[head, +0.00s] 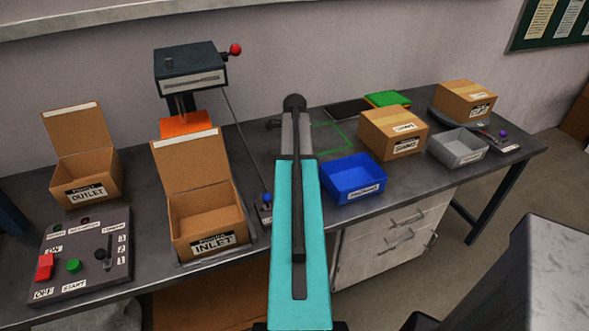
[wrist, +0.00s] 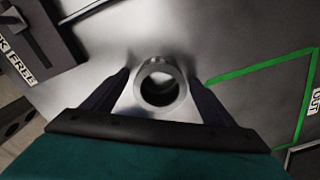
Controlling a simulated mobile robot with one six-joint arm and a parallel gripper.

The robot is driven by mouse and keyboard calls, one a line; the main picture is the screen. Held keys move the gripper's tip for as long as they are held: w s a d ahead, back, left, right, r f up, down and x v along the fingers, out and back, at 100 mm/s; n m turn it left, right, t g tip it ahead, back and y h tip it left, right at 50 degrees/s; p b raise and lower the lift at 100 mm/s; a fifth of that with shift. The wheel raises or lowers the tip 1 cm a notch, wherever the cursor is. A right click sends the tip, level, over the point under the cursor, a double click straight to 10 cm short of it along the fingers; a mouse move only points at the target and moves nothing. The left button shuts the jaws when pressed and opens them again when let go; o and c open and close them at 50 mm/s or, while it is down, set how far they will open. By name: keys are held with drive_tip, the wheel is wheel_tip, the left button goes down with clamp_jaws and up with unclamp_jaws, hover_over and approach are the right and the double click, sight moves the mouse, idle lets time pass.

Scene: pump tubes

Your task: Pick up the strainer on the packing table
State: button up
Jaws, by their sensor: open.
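In the wrist view, a short, round metal piece with a dark hollow centre, apparently the strainer (wrist: 158,66), is on the grey packing table (wrist: 232,40). My gripper (wrist: 158,77) is open, with one dark finger on each side of this piece. I cannot tell whether either finger touches it. In the head view, my turquoise arm reaches over the table (head: 262,150); the gripper and the strainer are hidden there.
A green outline (wrist: 262,68) lies right of my gripper. A dark fixture labelled FREE (wrist: 40,38) is at left. A blue bin (head: 352,180) and a carton (head: 392,134) stand right of my arm. An open INLET box (head: 205,210) and a press (head: 190,68) are left.

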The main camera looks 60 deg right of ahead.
drive_tip(key=c, duration=1.3)
drive_tip(key=shift+r, duration=0.2)
drive_tip(key=shift+d+r+b, duration=0.1)
drive_tip(key=shift+r+b, duration=0.4)
drive_tip(key=shift+r, duration=0.9)
drive_tip(key=shift+s+a+r, duration=0.2)
drive_tip(key=shift+a, duration=0.05)
drive_tip(key=s+a+b, duration=0.1)
drive_tip(key=s+a, duration=0.2)
drive_tip(key=s+a+r, duration=0.1)
drive_tip(key=s+a, duration=0.3)
drive_tip(key=s+a+b, duration=0.1)
drive_tip(key=s+a, duration=0.2)
drive_tip(key=s, duration=0.1)
drive_tip(key=shift+s+a+r+b, duration=0.2)
drive_tip(key=shift+a+r+b, duration=0.05)
drive_tip(key=shift+b, duration=0.05)
